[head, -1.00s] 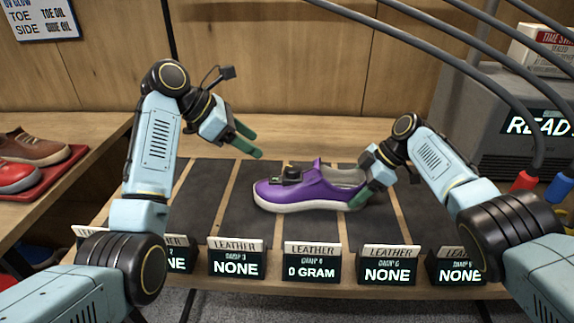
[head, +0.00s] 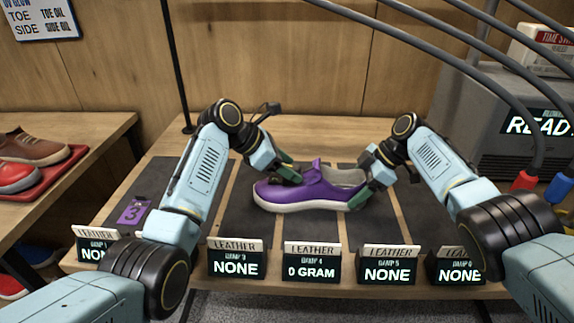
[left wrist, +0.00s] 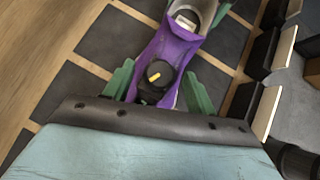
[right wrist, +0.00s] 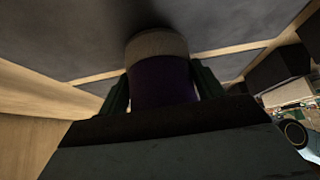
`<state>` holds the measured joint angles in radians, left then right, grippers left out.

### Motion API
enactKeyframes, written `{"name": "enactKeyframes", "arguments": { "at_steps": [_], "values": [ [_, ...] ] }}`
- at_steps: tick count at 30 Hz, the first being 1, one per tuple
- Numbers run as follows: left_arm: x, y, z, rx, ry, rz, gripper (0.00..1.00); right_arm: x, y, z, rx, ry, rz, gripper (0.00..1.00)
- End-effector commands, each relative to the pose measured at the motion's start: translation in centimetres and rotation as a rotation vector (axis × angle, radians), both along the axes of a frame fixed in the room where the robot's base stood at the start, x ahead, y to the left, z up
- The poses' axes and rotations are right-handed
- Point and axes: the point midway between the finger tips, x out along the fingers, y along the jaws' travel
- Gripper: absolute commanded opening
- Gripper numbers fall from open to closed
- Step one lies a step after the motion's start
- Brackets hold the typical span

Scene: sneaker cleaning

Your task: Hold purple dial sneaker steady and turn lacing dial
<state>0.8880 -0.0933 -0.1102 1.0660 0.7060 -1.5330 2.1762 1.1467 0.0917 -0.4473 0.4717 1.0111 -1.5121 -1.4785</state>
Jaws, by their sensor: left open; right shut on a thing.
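The purple sneaker (head: 313,190) with a white sole stands upright on the dark mat, toe to the left. Its black lacing dial (left wrist: 155,82) with a yellow mark shows in the left wrist view; in the head view my left gripper mostly hides it. My left gripper (head: 287,176) is open, its green fingers on either side of the shoe's front and dial; in the left wrist view its fingers (left wrist: 158,85) stand apart from the dial. My right gripper (head: 362,190) is shut on the sneaker's heel, which also shows in the right wrist view (right wrist: 160,82).
Several label stands, such as the one reading 0 GRAM (head: 312,263), line the front edge of the table. A purple card marked 3 (head: 133,212) lies on the left mat. A grey machine (head: 500,110) with cables stands at the right. A red tray (head: 50,178) with shoes is at the left.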

Motion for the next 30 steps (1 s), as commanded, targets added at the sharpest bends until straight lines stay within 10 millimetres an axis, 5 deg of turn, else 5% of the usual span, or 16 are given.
{"name": "enactKeyframes", "arguments": {
  "at_steps": [5, 16, 30],
  "values": [
    [0.0, -0.01, -0.01, 0.0, -0.001, -0.001, 0.56, -0.25, -0.1, -0.64, -0.007, 0.009, 0.001, 0.36],
    [-0.02, 0.0, -0.01, 0.0, 0.001, -0.001, 0.11, -0.25, -0.11, -0.64, -0.007, 0.009, 0.001, 0.36],
    [0.38, 0.07, 0.0, 0.003, 0.004, -0.216, 0.11, -0.25, -0.11, -0.64, -0.007, 0.009, 0.0, 0.36]
  ]
}}
